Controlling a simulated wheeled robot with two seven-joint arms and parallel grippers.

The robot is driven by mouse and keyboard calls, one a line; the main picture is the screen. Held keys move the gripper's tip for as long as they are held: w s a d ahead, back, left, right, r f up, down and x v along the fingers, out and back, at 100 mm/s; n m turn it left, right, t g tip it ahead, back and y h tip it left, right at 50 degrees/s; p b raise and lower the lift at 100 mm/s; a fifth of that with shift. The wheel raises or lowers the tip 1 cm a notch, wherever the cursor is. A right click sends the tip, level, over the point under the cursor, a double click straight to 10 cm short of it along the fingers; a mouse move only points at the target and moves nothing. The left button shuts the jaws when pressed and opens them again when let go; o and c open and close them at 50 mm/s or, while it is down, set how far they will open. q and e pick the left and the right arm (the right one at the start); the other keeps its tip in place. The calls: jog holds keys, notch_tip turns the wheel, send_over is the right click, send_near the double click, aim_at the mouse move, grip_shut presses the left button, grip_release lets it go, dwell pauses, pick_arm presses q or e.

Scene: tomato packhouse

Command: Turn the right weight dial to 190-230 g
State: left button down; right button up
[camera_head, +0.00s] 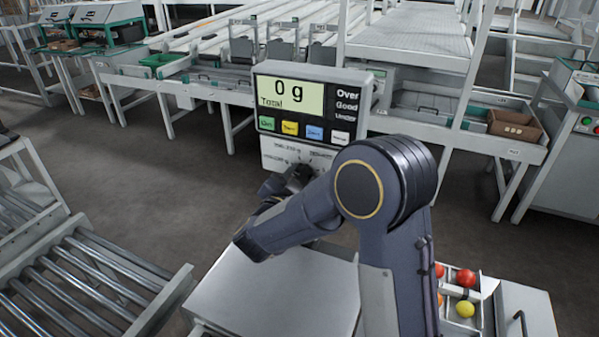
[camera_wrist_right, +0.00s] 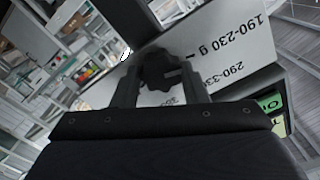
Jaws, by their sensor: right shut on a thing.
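The weighing scale's display head (camera_head: 313,100) stands past the tray and reads "0 g Total". Below its coloured buttons is the pale dial panel (camera_head: 275,150) with printed weight ranges. The black lobed dial (camera_wrist_right: 158,72) sits between the two fingers of my right gripper (camera_wrist_right: 160,80), which is shut on it. In the wrist view the labels "190-230 g" and "290-33..." appear upside down. A small pale mark shows on the dial, but I cannot tell which range it points to. In the head view my right gripper (camera_head: 290,182) partly hides the dial. My left gripper is out of view.
The scale's flat metal plate (camera_head: 270,295) lies bare below my right arm. A compartment tray (camera_head: 481,310) with red and yellow tomatoes is at the lower right. A roller conveyor (camera_head: 75,290) is at the lower left. Sorting benches stand behind.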

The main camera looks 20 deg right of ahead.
jog(key=shift+f+n, duration=0.1)
jog(key=shift+n, duration=0.3)
jog(key=o, duration=1)
jog(key=v, duration=0.8)
jog(key=shift+w+d, duration=0.1)
